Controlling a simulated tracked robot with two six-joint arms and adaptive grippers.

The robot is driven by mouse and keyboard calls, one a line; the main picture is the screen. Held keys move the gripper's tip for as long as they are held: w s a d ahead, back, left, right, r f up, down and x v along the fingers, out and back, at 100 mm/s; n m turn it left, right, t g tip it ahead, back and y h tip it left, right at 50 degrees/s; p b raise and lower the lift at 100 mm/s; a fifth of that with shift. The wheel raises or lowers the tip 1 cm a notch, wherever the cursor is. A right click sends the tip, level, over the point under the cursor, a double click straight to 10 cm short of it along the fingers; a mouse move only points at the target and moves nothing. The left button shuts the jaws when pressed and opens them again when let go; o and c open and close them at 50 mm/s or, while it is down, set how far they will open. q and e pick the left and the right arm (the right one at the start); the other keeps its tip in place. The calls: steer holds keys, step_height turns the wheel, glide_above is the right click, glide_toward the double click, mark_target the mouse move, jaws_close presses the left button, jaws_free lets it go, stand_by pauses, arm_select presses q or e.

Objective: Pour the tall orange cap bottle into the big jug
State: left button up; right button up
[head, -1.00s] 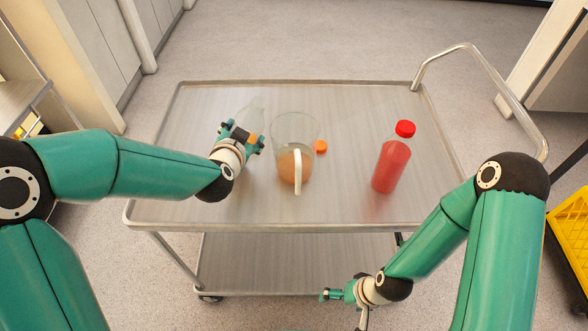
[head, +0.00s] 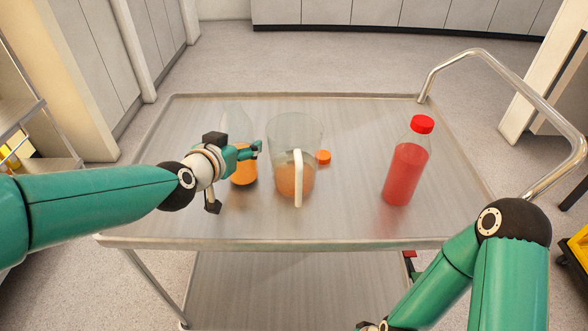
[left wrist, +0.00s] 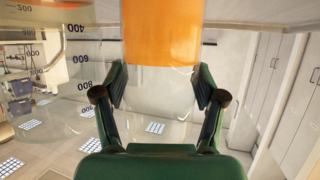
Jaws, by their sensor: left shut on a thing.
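The tall bottle (head: 240,174) is clear, uncapped and upright, with orange liquid in its lower part. My left gripper (head: 246,151) is shut around its body, just left of the jug. I cannot tell whether the bottle's base touches the cart top. In the left wrist view the bottle (left wrist: 160,40) stands between the two fingers, its orange part at the top of the picture. The big clear jug (head: 296,130) has a white handle and orange liquid in its lower half. Its measuring marks show in the left wrist view (left wrist: 80,58). My right gripper is out of view.
The orange cap (head: 323,158) lies right of the jug. A bottle of red juice with a red cap (head: 405,172) stands farther right. The metal cart top (head: 340,225) has a raised rim, and a curved handle rises at its right end. The cart's front is clear.

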arm_select(q)
steer(key=shift+w+a+r+b, duration=0.1)
steer(key=shift+a+r+b, duration=0.25)
steer(key=shift+a+r, duration=0.6)
steer(key=shift+w+a+r+b, duration=0.1)
steer(key=shift+a+r+b, duration=0.25)
steer(key=shift+a+r, duration=0.55)
steer(key=shift+a+f, duration=0.2)
steer(key=shift+f, duration=0.05)
stand_by(1.0)
